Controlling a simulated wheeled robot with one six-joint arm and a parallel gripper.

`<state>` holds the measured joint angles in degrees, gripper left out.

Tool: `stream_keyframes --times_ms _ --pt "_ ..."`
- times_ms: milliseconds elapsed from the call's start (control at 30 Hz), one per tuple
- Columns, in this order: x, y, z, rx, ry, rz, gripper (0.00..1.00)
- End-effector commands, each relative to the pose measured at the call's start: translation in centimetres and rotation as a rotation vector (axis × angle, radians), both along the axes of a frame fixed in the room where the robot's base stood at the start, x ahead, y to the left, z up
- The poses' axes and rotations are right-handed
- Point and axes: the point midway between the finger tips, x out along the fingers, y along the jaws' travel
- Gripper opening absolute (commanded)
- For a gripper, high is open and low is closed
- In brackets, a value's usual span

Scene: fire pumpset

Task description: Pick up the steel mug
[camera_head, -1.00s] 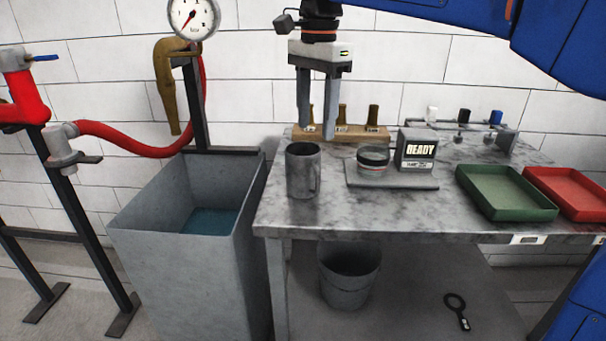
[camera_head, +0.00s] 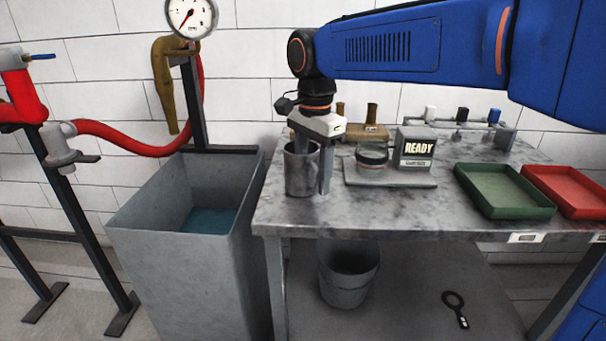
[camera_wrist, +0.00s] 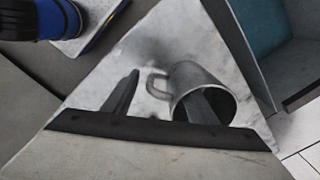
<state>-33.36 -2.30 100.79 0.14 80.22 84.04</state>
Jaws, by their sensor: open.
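The steel mug (camera_head: 299,176) stands upright at the left front of the marble-topped table, and its open mouth and handle show in the wrist view (camera_wrist: 207,78). My gripper (camera_head: 314,174) is open and pointing down at the mug. One finger reaches into the mug's mouth, so its tip is hidden in the head view. The other finger is outside, to the right of the mug. In the wrist view my gripper (camera_wrist: 163,85) has the handle and near wall of the mug between its fingers. I cannot tell whether either finger touches the mug.
Right of the mug, a jar (camera_head: 372,160) sits on a grey plate (camera_head: 390,180) beside a READY box (camera_head: 414,148). A green tray (camera_head: 505,191) and a red tray (camera_head: 566,190) lie further right. An open grey tank (camera_head: 180,259) stands left of the table (camera_head: 350,216).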

Motion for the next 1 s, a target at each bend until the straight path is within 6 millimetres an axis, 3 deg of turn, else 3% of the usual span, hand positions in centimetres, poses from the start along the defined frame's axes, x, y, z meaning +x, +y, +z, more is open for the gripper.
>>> stream_keyframes --times_ms 200,433,467,667,1000 --pt "0.0 0.0 -2.0 0.000 0.000 0.000 0.52" --pt "0.0 0.0 -2.1 0.001 -0.001 0.001 0.52" --pt "0.0 0.0 -2.1 0.001 -0.001 0.001 0.50" --pt "0.0 0.0 -2.1 0.001 -0.001 0.001 0.02" --pt "0.1 0.0 -2.0 0.001 -0.002 0.000 0.00"
